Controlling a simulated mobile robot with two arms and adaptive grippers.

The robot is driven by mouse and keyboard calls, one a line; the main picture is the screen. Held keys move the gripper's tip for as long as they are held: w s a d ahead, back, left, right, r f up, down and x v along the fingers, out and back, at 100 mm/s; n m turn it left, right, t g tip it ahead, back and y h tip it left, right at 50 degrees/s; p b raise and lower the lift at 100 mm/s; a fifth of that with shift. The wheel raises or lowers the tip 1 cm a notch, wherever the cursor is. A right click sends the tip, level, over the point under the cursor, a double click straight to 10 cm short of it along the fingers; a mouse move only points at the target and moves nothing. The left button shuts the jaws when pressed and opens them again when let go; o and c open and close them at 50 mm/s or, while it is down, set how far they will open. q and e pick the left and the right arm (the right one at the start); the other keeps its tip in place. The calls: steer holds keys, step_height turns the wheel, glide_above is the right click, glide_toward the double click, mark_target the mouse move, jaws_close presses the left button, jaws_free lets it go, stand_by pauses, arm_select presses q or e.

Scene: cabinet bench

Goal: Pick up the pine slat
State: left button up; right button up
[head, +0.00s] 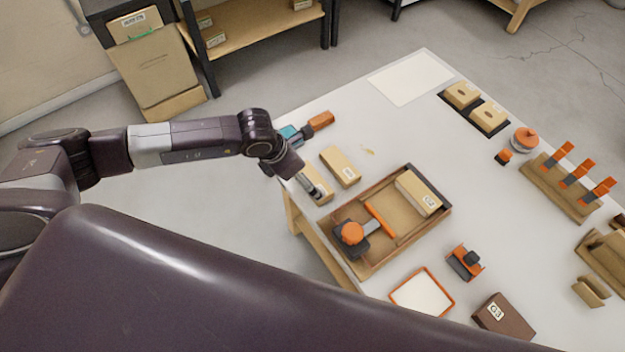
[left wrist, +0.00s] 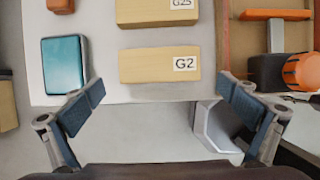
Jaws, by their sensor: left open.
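Two pale wooden pieces lie side by side near the table's edge, and either could be the pine slat. The nearer one, labelled G2 (left wrist: 150,66), lies just beyond the fingertips of my left gripper (left wrist: 160,93) in the left wrist view. The second labelled piece (left wrist: 150,11) is behind it, cut off by the frame top; the head view shows it whole (head: 341,167). In the head view my left gripper (head: 314,190) hangs over the nearer piece and partly hides it. The jaws are open, with nothing between them. My right gripper is not in view.
A teal box (left wrist: 63,66) lies left of the G2 piece. A wooden tray (head: 398,262) right of the pieces holds an orange-and-grey tool (head: 352,233) and a labelled wooden block (head: 418,193). An orange-rimmed tray (head: 422,293) is nearer. The table's (head: 400,130) far middle is mostly clear.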

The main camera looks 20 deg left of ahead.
mark_target(312, 180)
arm_select(q)
steer(key=shift+w+d+f+p, duration=0.2)
steer(key=shift+w+f+p, duration=0.1)
steer(key=shift+f+p, duration=0.2)
steer(key=p+x, duration=0.1)
steer(key=x, duration=0.2)
steer(key=shift+w+d+f, duration=0.15)
steer(key=shift+w+f, duration=0.1)
steer(key=shift+f, duration=0.25)
steer(key=c, duration=0.9)
steer(key=shift+r, duration=0.1)
